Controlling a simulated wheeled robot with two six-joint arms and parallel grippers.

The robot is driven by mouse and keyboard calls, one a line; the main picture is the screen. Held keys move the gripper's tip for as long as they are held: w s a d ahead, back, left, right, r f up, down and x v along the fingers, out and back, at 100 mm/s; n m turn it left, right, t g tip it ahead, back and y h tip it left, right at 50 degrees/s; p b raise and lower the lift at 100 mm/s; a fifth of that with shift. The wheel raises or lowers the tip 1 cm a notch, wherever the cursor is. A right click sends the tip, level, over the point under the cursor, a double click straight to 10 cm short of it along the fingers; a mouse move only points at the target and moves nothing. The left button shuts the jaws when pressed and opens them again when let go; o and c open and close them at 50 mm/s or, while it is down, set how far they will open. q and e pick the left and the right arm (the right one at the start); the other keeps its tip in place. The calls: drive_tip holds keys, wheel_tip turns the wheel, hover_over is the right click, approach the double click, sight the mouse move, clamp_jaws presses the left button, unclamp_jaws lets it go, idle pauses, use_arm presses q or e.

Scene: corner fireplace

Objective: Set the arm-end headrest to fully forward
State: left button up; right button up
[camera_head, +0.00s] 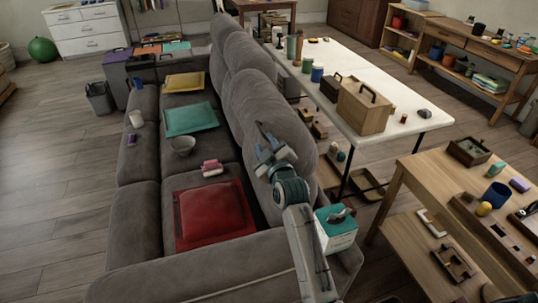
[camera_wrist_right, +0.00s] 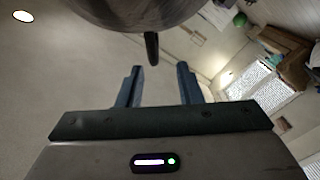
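The arm-end headrest (camera_head: 272,98) is the large grey rounded cushion on the sofa back nearest the front armrest (camera_head: 205,278). It stands roughly upright; its exact tilt is hard to tell. My right gripper (camera_head: 268,142) is in front of its lower part in the head view, partly covering it. In the right wrist view the two fingers (camera_wrist_right: 158,75) are apart with nothing between them. A dark rounded surface (camera_wrist_right: 135,12), likely the headrest, fills the top there. A small dark tab (camera_wrist_right: 152,48) hangs from it, in line with the finger gap. My left gripper is out of view.
A teal-and-white box (camera_head: 336,232) is beside my right arm. A white table (camera_head: 400,92) stands behind the sofa. Floor at left is open.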

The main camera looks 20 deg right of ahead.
drive_tip(key=s, duration=0.3)
drive_tip(key=shift+s, duration=0.2)
